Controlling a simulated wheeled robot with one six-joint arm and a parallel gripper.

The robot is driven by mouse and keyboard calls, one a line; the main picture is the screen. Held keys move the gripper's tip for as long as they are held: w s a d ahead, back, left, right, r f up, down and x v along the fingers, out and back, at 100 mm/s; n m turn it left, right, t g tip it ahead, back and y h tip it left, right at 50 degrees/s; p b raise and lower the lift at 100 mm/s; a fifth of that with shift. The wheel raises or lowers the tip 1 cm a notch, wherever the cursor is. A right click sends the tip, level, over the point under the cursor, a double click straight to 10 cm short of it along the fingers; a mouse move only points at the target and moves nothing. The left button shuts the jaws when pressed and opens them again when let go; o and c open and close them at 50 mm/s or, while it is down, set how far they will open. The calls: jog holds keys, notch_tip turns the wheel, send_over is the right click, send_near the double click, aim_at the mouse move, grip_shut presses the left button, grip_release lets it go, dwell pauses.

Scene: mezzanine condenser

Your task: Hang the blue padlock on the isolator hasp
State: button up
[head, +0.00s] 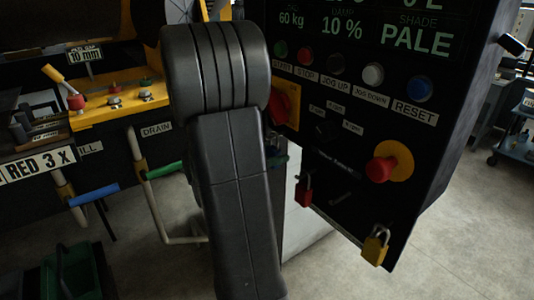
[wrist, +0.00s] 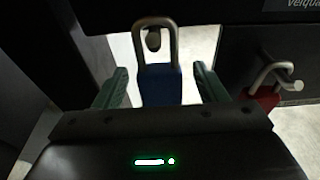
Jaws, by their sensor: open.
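The blue padlock (wrist: 160,84) hangs upright in the middle of the wrist view. Its metal shackle (wrist: 153,22) loops around a dark round peg (wrist: 153,40); I cannot tell whether this peg is part of the isolator hasp. My gripper (wrist: 160,72) is open, with one green finger on each side of the padlock body and visible gaps between. A red rotary handle on a yellow plate (head: 285,103), perhaps the isolator, is partly covered by my arm.
A red padlock (wrist: 264,98) hangs on a metal hook to the right; it also shows in the head view (head: 303,190). A yellow padlock (head: 375,246) hangs at the control panel's lower edge. A red emergency stop (head: 381,169) protrudes above it.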

jog(key=b+v, duration=0.1)
jog(key=v, duration=1.2)
jog(key=shift+s+a, duration=0.2)
jog(key=shift+a, duration=0.15)
jog(key=shift+d+r, duration=0.1)
jog(key=p+x, duration=0.1)
jog(key=x, duration=1.2)
jog(key=shift+w+d, duration=0.2)
jog(key=shift+d, duration=0.1)
jog(key=shift+a, duration=0.1)
